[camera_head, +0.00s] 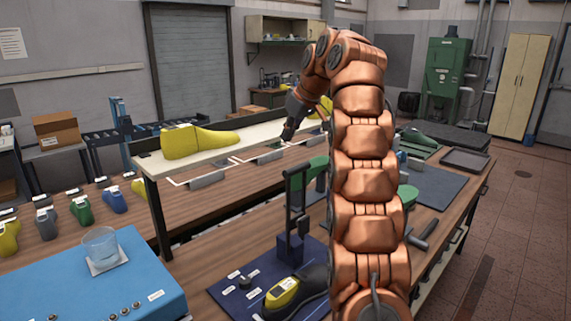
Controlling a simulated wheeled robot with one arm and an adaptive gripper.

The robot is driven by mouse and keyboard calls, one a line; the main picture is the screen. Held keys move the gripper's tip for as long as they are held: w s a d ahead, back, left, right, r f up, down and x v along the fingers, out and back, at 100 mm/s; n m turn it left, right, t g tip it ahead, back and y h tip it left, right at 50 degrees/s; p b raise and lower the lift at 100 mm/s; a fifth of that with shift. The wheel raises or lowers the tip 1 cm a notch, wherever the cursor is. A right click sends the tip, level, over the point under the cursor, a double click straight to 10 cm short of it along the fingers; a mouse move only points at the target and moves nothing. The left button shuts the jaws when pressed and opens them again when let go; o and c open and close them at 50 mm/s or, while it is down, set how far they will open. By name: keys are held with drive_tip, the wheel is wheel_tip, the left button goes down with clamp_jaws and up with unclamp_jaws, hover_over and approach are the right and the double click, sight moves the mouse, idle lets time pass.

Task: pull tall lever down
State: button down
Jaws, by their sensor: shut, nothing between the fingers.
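My copper arm covers the middle right of the view and hides part of the bench beside the post.
A yellow shoe last (199,142) sits on the raised white shelf (240,139). A yellow-and-black shoe piece (290,291) lies on a dark blue mat. A blue box (92,285) bears a glass (101,244). Several coloured lasts stand at left. Open floor (515,235) lies at right.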

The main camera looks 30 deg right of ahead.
wheel_tip(320, 180, down, 9)
drive_tip(key=w+b, duration=0.1)
drive_tip(key=b, duration=0.2)
drive_tip(key=shift+a+f, duration=0.15)
idle(1.1)
drive_tip(key=shift+s+f+b, duration=0.1)
drive_tip(key=shift+f+b, duration=0.05)
drive_tip(key=shift+b, duration=0.5)
